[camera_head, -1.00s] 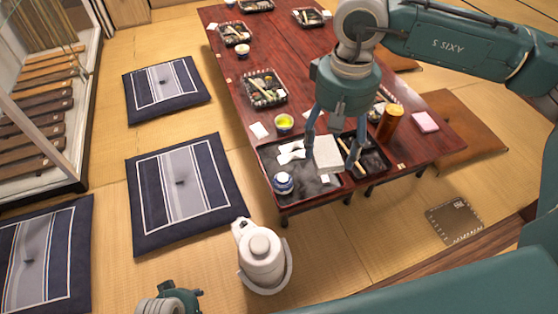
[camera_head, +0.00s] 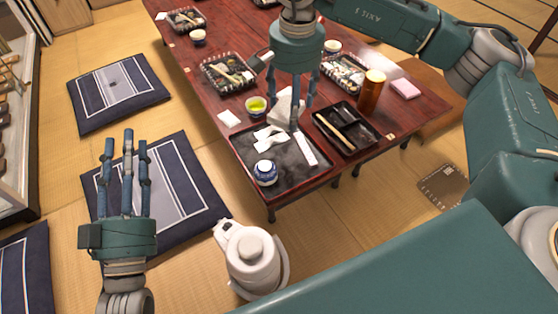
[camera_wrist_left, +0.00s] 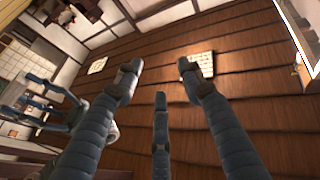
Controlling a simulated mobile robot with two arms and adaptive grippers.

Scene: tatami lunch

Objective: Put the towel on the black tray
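A white folded cloth, which I take to be the towel (camera_head: 282,108), is between the fingers of my right gripper (camera_head: 294,108), just above or at the back edge of the large black tray (camera_head: 295,182). Whether it touches the tray or table I cannot tell. A white strip (camera_head: 304,149), a crumpled white piece (camera_head: 268,138) and a blue-and-white jar (camera_head: 265,172) are on that tray. A smaller black tray (camera_head: 360,145) with chopsticks is right of it. My left gripper (camera_head: 122,150) is raised and open, empty; its spread fingers fill the left wrist view (camera_wrist_left: 160,85).
Behind the trays are a cup of green tea (camera_head: 256,105) and dishes of food (camera_head: 228,74). A brown-orange cylinder (camera_head: 371,90) and a pink folded item (camera_head: 405,88) are at the right. Floor cushions (camera_head: 118,93) lie left of the red table (camera_head: 225,45).

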